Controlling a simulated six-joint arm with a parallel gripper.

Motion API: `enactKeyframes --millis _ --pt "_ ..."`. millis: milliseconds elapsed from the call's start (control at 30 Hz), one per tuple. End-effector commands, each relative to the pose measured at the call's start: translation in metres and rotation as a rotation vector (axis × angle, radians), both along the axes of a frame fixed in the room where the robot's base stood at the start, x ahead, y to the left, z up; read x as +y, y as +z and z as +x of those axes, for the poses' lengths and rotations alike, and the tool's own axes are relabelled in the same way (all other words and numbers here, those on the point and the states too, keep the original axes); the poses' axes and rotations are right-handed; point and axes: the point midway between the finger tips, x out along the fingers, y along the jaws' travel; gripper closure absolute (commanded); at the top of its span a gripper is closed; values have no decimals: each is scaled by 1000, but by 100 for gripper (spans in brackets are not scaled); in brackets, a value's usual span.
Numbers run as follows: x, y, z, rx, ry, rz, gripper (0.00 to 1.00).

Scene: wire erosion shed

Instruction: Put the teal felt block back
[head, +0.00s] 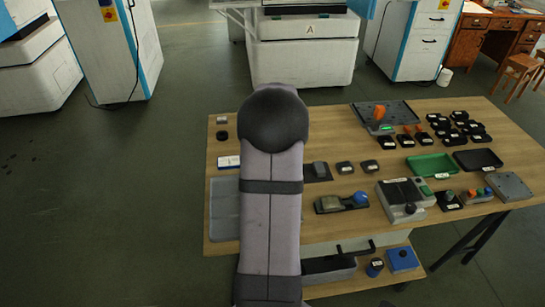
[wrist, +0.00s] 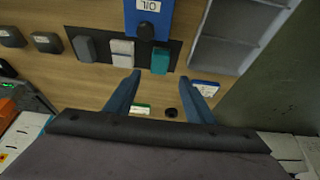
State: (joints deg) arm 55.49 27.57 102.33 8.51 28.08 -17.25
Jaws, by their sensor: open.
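In the wrist view a teal block (wrist: 160,61), which looks like the teal felt block, stands at the right end of a dark strip (wrist: 104,61). I cannot tell whether it sits in a slot or on the surface. A white block (wrist: 122,52) and a grey-green block (wrist: 85,49) stand beside it on the same strip. My gripper (wrist: 160,77) has its two blue fingers apart with nothing between them. The fingertips point toward the teal block, apparently short of it. In the head view my arm hides the teal block and the gripper; part of the dark strip (head: 326,175) shows.
A blue box marked OIL with a dark knob (wrist: 149,31) is directly beyond the teal block. A grey tray (wrist: 232,35) lies to its right. A black round piece (wrist: 170,112) and small labels lie nearby. Dark trays, small blocks and a green tray (head: 431,165) crowd the bench's right side.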

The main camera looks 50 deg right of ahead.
Motion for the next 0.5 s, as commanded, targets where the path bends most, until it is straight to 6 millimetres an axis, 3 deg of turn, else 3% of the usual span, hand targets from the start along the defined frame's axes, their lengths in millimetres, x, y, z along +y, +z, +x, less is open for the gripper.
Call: enactKeyframes --millis 200,500 --pt "4 17 -5 -1 0 -1 51" --pt "6 20 -6 1 1 0 51"
